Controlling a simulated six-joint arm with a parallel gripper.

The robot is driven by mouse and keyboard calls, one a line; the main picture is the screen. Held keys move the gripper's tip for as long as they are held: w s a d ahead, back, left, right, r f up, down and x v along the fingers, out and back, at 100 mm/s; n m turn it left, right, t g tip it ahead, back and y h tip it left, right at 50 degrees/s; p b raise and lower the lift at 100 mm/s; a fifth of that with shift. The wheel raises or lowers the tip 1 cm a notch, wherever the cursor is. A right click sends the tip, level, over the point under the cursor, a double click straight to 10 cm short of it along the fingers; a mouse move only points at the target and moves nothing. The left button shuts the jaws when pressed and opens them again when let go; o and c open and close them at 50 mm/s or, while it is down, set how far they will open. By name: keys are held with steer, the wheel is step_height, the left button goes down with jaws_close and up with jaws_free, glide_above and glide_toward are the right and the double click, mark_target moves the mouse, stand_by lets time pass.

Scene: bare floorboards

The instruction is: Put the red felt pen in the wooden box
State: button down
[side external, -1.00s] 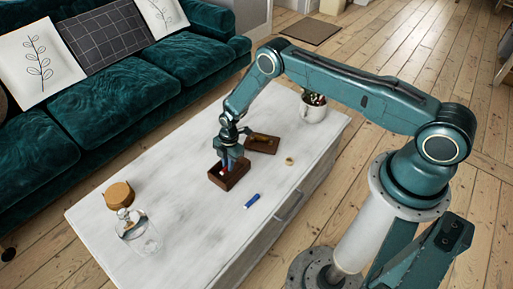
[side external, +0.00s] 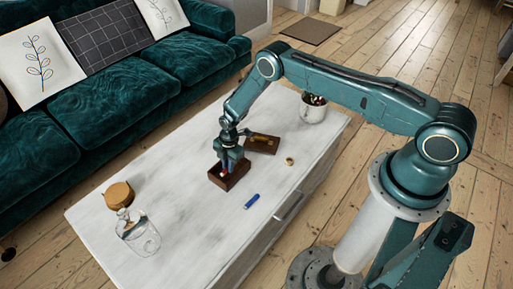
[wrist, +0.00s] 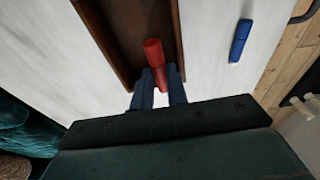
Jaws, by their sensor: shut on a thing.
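The red felt pen (wrist: 153,52) is between the two fingers of my gripper (wrist: 158,88) in the wrist view. My gripper (side external: 226,172) is shut on it and sits at the wooden box. The dark brown wooden box (side external: 236,181) stands open on the white table. In the wrist view the box (wrist: 97,22) lies under the pen, its walls on both sides of it. A small bit of red also shows at the box in the side view. Whether the pen touches the box floor cannot be told.
A blue pen (side external: 252,201) lies on the white table (side external: 180,240) right of the box; it also shows in the wrist view (wrist: 240,40). A brown lid-like piece (side external: 262,144), a small ring (side external: 290,161), a potted plant (side external: 312,110), a glass decanter (side external: 138,234) and a round wooden container (side external: 118,195) stand around.

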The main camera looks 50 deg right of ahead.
steer(key=shift+f, duration=1.8)
steer(key=c, duration=1.3)
jaws_free()
steer(key=shift+r, duration=4)
